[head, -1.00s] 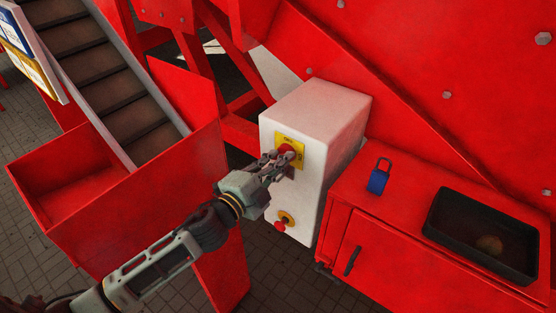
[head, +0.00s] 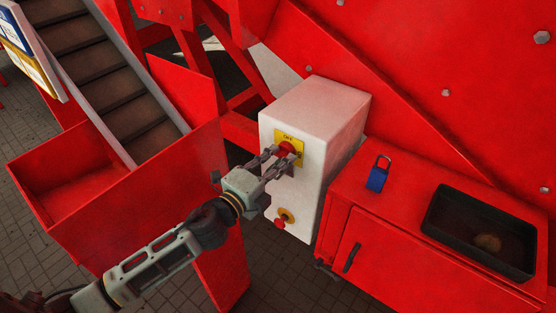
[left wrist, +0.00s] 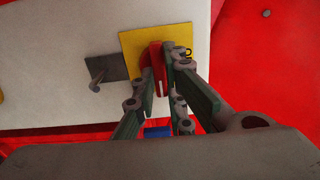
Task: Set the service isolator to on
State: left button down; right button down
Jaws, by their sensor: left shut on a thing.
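The isolator is a red rotary handle (head: 287,148) on a yellow plate (head: 290,137) on the front of the white cabinet (head: 315,112). The plate's lettering is partly hidden by my fingers. My left gripper (head: 281,158) is at the handle, with its fingers on either side of it. In the left wrist view the red handle (left wrist: 157,62) stands between the fingertips of my left gripper (left wrist: 162,85), in front of the yellow plate (left wrist: 130,42). The gripper is shut on the handle. My right gripper is not in view.
A red and yellow knob (head: 284,219) sits lower on the cabinet. A blue padlock (head: 376,179) and a black tray (head: 437,228) with a potato (head: 487,243) are on the red box at right. A grey hooked plate (left wrist: 105,68) is beside the yellow plate.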

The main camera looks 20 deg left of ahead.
pick_arm(q)
jog(key=c, duration=1.8)
grip_release()
jog(key=v, duration=1.2)
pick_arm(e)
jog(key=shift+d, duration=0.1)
